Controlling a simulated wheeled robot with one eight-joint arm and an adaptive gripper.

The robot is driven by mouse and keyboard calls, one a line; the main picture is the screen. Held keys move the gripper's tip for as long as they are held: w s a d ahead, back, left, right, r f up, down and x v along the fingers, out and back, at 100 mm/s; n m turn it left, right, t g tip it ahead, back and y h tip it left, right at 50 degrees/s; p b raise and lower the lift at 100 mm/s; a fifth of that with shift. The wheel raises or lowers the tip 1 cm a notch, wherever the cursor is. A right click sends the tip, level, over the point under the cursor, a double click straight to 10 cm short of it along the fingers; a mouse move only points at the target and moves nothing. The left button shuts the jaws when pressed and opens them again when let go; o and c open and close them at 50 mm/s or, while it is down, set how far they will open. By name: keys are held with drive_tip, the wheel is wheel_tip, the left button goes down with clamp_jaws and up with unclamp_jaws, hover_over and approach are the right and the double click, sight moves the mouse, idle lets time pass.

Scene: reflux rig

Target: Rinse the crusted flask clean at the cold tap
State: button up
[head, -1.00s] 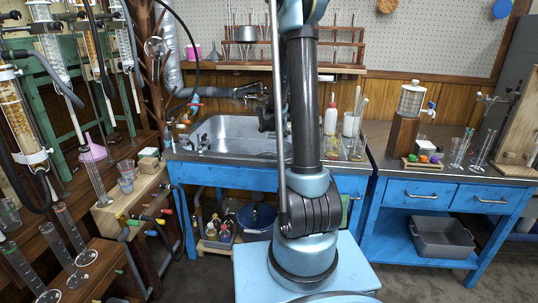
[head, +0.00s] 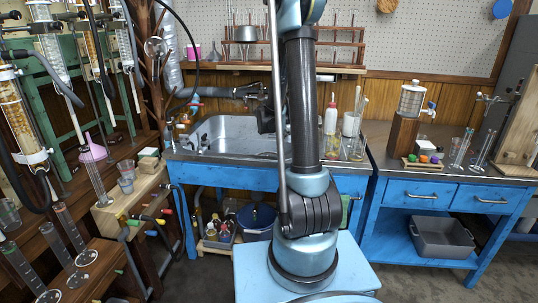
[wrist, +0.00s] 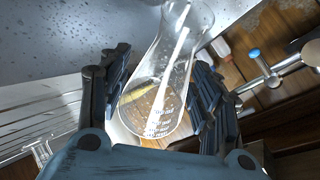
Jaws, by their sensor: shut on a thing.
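The flask (wrist: 150,100) is clear conical glass with white graduation marks. In the wrist view it lies tilted between the two dark fingers of my gripper (wrist: 154,76), which is shut on it. A yellow-brown patch shows in its wide lower body; the wooden wall behind the glass makes its extent hard to judge. A tap with a blue end (wrist: 254,54) is at the right of the wrist view, apart from the flask. The metal sink (head: 225,133) stands by the back wall in the head view. My arm column hides part of its right side, and I cannot make out the flask there.
Bottles and glassware (head: 331,116) stand right of the sink. A dispenser on a wooden block (head: 411,100) is on the right bench. Glass columns and tubing crowd the left side. A grey bin (head: 443,235) sits on the right bench's lower shelf.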

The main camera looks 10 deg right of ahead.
drive_tip(key=shift+a+h, duration=0.15)
drive_tip(key=shift+h, duration=0.15)
idle(1.0)
drive_tip(key=shift+a+r+n+t+h, duration=0.15)
drive_tip(key=shift+r+n+t+h, duration=0.15)
drive_tip(key=shift+n+h, duration=0.1)
idle(0.9)
drive_tip(key=shift+f, duration=0.1)
drive_tip(key=shift+d+f+m+y, duration=0.2)
drive_tip(key=shift+d+m+y, duration=0.1)
drive_tip(key=shift+y, duration=0.2)
drive_tip(key=shift+d+r+g+y, duration=0.1)
drive_tip(key=shift+g+y, duration=0.4)
drive_tip(key=shift+y, duration=0.1)
drive_tip(key=shift+d+m, duration=0.1)
drive_tip(key=shift+m, duration=0.2)
